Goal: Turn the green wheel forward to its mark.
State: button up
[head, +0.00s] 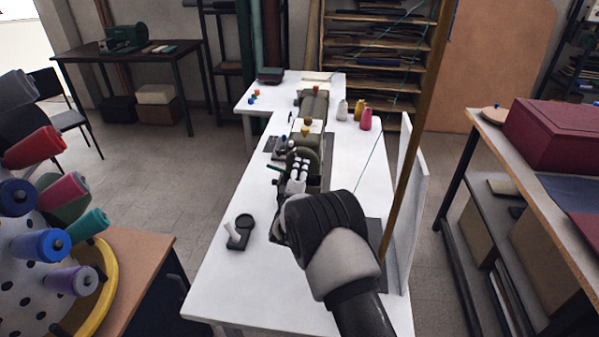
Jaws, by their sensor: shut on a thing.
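The olive-green sewing machine (316,105) stands lengthwise on the white table. The green wheel (303,153) is at its near end, seen as a dark olive round rim. My gripper (298,170) is at the wheel, with its pale fingertips against the wheel's near side, and it is shut on the rim. My arm and wrist hide the lower part of the gripper and some of the wheel. I cannot make out the mark on the wheel.
A small black tool with a white part (240,232) lies on the white table (225,285) to the left. Thread spools (365,119) stand behind right. A brown upright post (408,150) and a white panel (410,210) stand close to the right of my arm. The table's left front is clear.

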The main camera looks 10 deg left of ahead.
jog(key=shift+n, duration=0.9)
jog(key=o, duration=1.1)
jog(key=shift+c, duration=0.2)
jog(key=shift+s, duration=0.1)
jog(key=s, duration=1.2)
jog(key=shift+a, duration=0.15)
jog(key=shift+w, duration=0.1)
